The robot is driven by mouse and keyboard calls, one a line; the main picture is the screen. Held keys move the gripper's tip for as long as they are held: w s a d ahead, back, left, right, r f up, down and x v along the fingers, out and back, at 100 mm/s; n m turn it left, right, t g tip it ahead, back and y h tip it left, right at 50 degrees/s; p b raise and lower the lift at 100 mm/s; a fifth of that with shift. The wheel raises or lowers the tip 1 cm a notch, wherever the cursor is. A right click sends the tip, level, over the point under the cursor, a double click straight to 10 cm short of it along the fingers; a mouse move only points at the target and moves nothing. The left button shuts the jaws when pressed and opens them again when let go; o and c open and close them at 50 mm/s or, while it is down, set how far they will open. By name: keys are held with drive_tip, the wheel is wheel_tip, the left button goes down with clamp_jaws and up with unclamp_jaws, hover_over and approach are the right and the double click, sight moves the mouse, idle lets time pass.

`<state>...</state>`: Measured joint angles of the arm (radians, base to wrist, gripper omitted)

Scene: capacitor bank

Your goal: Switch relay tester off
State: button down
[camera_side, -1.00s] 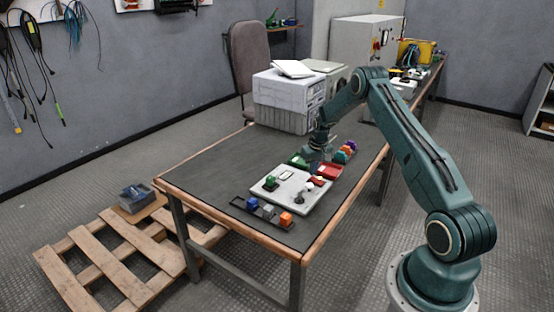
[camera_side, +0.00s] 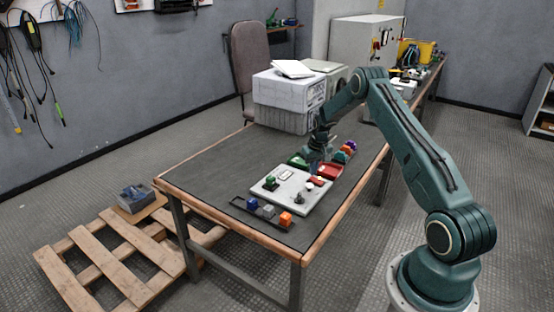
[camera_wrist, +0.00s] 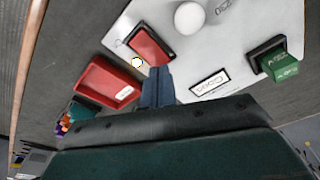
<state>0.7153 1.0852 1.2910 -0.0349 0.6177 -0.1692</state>
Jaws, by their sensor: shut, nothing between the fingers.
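The relay tester is probably the light grey panel (camera_side: 289,197) on the table; I cannot read a name on it. On it are a red rocker switch (camera_wrist: 151,45), a small pale yellow lamp (camera_wrist: 137,62), a white round knob (camera_wrist: 189,17), a white label (camera_wrist: 210,84) and a green block (camera_wrist: 278,62) in a dark mount. My gripper (camera_wrist: 158,74) is shut and empty, its tips close to the near end of the red switch. I cannot tell whether they touch it. In the side view my gripper (camera_side: 315,170) is over the panel's far edge.
A red bin (camera_wrist: 105,84) lies just left of my fingers in the wrist view, with several coloured items beyond. A dark tray (camera_side: 239,202) with blue, grey and orange blocks lies along the panel's near side. White boxes (camera_side: 287,92) stand behind. The table's left part is clear.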

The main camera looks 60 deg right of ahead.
sight(312, 178)
drive_tip(key=shift+f, duration=1.15)
idle(1.2)
drive_tip(key=shift+r, duration=3.6)
drive_tip(key=shift+r, duration=0.1)
drive_tip(key=s+a+r+n+t, duration=0.1)
drive_tip(key=s+a+r, duration=0.1)
drive_tip(key=a+r, duration=1.05)
drive_tip(key=s+a+r+n+t, duration=0.1)
drive_tip(key=s+a+r+n, duration=0.15)
drive_tip(key=a+r, duration=0.95)
drive_tip(key=s+a+r+t, duration=0.1)
drive_tip(key=s+a+r, duration=0.7)
drive_tip(key=s, duration=0.4)
drive_tip(key=s+a+f+n, duration=0.1)
drive_tip(key=s+a, duration=0.2)
drive_tip(key=s, duration=0.3)
drive_tip(key=s+a+f+n+t, duration=0.1)
drive_tip(key=s+a+f, duration=0.1)
drive_tip(key=s, duration=0.4)
drive_tip(key=shift+a+f+y, duration=0.2)
drive_tip(key=shift+a+y, duration=0.2)
drive_tip(key=shift+a, duration=0.4)
